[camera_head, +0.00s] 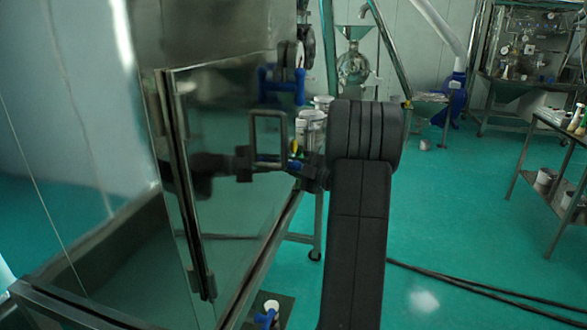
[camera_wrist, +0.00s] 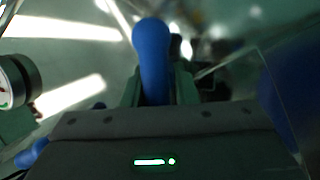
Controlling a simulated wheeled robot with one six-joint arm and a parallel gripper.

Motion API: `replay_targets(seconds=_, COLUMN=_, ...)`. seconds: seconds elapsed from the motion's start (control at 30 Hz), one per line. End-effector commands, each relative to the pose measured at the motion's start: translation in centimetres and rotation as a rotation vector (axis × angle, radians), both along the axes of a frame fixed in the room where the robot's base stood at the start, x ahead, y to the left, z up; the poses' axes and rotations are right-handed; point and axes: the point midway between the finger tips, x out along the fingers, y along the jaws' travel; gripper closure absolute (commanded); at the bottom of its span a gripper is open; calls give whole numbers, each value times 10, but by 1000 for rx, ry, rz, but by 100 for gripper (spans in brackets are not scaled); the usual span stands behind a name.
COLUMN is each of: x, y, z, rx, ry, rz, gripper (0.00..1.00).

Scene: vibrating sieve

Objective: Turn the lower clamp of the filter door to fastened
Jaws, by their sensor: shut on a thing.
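In the wrist view my gripper (camera_wrist: 158,90) is shut on a blue clamp handle (camera_wrist: 152,52). The rounded end of the handle points up the picture, between the two fingers. In the head view my black arm rises in the middle and its wrist end reaches left to the filter door (camera_head: 240,220). A small patch of blue (camera_head: 295,165) shows there, mostly hidden by my arm. Another blue clamp (camera_head: 281,86) sits higher on the door's edge. The latch part of the held clamp is hidden, so I cannot tell how far it is turned.
A metal frame (camera_head: 90,318) runs under the door. A blue fitting (camera_head: 267,317) is low at the bottom. A round metal-rimmed part (camera_wrist: 14,82) is close left of my gripper. Open green floor (camera_head: 450,210) lies right, with a cable and a side table (camera_head: 535,172).

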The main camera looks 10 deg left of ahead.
Motion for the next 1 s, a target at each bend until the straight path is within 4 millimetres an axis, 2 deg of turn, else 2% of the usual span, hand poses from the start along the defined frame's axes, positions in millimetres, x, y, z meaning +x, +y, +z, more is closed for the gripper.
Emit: replay_targets(seconds=1.0, x=-2, y=-1, z=3, rx=-5, ry=-459, rz=-3, gripper=97)
